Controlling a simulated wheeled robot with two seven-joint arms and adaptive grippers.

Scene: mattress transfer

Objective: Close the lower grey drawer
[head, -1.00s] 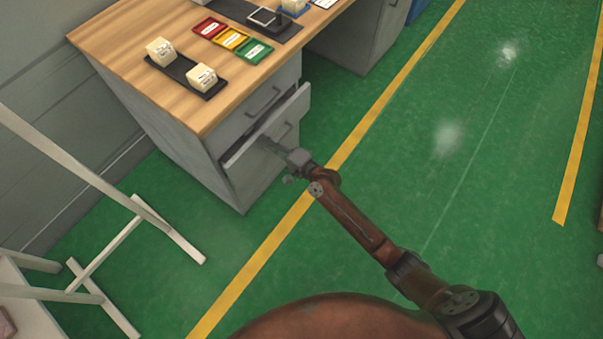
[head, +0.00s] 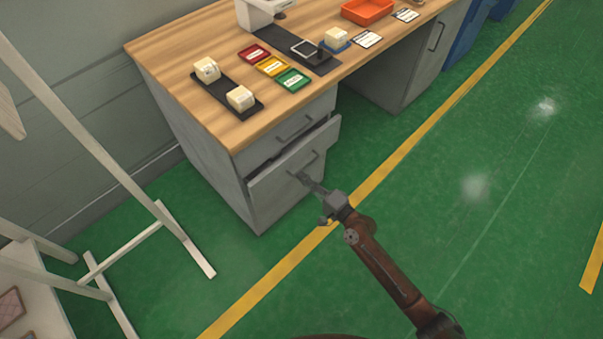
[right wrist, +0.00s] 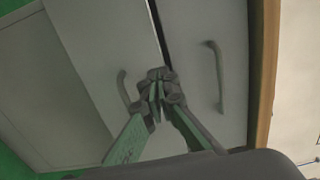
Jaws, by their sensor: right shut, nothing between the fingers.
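The lower grey drawer (head: 278,182) in the desk pedestal stands partly open, with a dark gap above its front panel. Its bar handle shows on the front in the head view and in the right wrist view (right wrist: 123,88). My right gripper (head: 303,178) is shut and empty, with its fingertips close to the drawer front just by the handle. In the right wrist view the fingers (right wrist: 156,82) meet in front of the panel; whether they touch it I cannot tell. My left gripper is not in view.
The upper drawer (head: 291,127) above is closed. The wooden desktop (head: 180,88) holds trays, cards and small boxes. A white frame (head: 120,180) stands at the left. Green floor (head: 420,200) right of the desk is clear.

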